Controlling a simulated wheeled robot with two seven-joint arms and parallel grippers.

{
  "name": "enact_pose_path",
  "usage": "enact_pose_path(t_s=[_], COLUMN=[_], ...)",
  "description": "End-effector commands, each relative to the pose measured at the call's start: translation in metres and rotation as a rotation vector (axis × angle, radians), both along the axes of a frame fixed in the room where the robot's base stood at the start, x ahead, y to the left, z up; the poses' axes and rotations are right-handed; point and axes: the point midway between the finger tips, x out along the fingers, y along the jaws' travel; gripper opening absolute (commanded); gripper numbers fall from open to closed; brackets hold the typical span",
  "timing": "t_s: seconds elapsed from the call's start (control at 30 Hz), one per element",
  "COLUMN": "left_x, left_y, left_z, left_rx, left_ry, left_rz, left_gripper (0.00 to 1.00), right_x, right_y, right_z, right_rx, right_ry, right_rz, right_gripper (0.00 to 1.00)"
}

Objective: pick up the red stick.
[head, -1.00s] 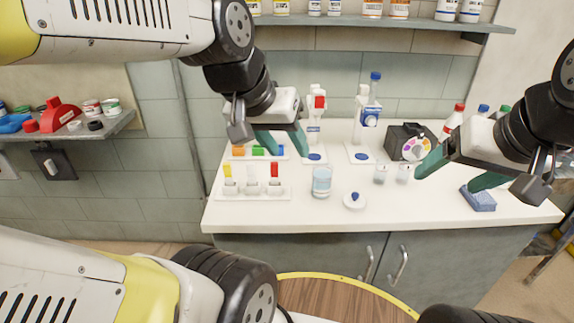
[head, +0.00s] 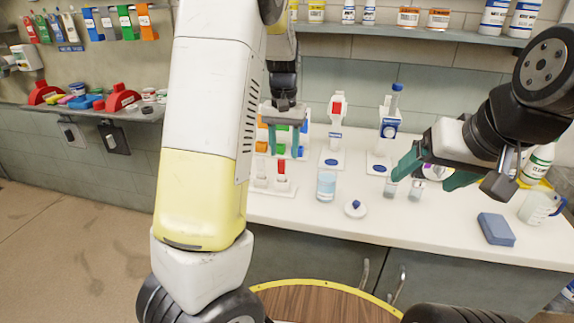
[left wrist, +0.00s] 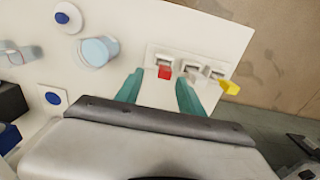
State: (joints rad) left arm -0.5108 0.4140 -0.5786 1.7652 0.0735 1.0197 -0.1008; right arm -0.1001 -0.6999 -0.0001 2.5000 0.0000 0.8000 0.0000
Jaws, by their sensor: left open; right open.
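The red stick (head: 281,168) stands upright in the right-hand slot of a white holder (head: 270,191) on the counter. It also shows in the left wrist view (left wrist: 165,72), just beyond and between my fingertips. My left gripper (head: 284,150) is open and empty, pointing down just above and behind the red stick; its teal fingers also show in the left wrist view (left wrist: 158,90). My right gripper (head: 424,178) is open and empty over the right of the counter.
A blue sponge (head: 496,229) lies at the right. Bottle stands line the wall. The counter's front middle is fairly clear.

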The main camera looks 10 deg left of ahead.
Motion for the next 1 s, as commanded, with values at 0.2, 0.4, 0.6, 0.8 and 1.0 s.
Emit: enact_pose_path(t_s=[0.2,0.4,0.6,0.8,1.0], left_x=[0.000,0.000,0.000,0.000,0.000], left_y=[0.001,0.008,0.009,0.009,0.009], left_z=[-0.024,-0.051,-0.074,-0.076,-0.076], left_rx=[0.003,0.003,0.001,0.001,0.001], left_ry=[0.004,0.005,0.002,0.000,0.000], left_rz=[0.001,0.002,0.002,0.001,0.001], left_gripper=[0.46,0.46,0.46,0.46,0.20], right_x=[0.000,0.000,0.000,0.000,0.000], right_y=[0.000,0.000,0.000,0.000,0.000], right_z=[0.000,0.000,0.000,0.000,0.000], right_rx=[0.000,0.000,0.000,0.000,0.000], right_ry=[0.000,0.000,0.000,0.000,0.000], right_rz=[0.000,0.000,0.000,0.000,0.000], right_gripper=[0.78,0.78,0.78,0.78,0.78])
